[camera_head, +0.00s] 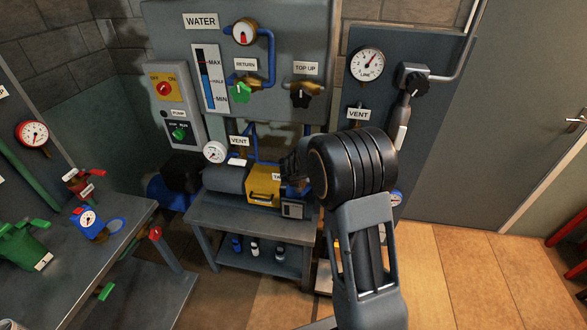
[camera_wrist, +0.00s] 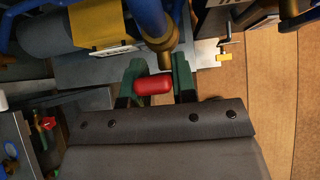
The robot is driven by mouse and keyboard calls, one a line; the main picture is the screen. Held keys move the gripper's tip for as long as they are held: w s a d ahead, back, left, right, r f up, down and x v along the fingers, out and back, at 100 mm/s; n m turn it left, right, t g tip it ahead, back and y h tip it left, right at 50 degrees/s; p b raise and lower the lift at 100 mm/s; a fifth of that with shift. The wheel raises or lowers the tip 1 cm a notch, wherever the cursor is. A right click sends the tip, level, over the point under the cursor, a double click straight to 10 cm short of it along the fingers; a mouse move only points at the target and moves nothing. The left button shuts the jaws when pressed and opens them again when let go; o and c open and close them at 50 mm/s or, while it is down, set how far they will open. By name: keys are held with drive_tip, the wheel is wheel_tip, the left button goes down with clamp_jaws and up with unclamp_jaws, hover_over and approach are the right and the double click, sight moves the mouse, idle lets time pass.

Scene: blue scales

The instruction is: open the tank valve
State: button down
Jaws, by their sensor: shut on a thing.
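In the wrist view my gripper (camera_wrist: 158,76) has its two green fingers on either side of a red handle (camera_wrist: 153,86) and is shut on it. The handle sits at the end of a brass valve body (camera_wrist: 165,58), below blue pipes. A white label (camera_wrist: 113,48) is on the yellow box beside it, too small to read there. In the head view a label starting with "TA" (camera_head: 278,176) shows beside my arm. My arm hides the gripper and the handle in that view.
A yellow box (camera_head: 264,195) and a grey cylinder (camera_head: 224,178) stand on a grey bench (camera_head: 212,217). Another workbench (camera_head: 110,240) is at left. Wooden floor (camera_head: 460,265) is open at right.

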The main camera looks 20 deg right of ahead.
drive_tip(key=shift+a+f, duration=0.1)
idle(0.5)
drive_tip(key=c, duration=0.9)
unclamp_jaws()
drive_tip(key=shift+w, duration=0.1)
drive_tip(key=v, duration=0.4)
drive_tip(key=p+v, duration=0.1)
drive_tip(key=v, duration=0.4)
drive_tip(key=p+v, duration=0.1)
drive_tip(key=v, duration=0.4)
drive_tip(key=shift+w+a, duration=0.15)
drive_tip(key=shift+a, duration=0.1)
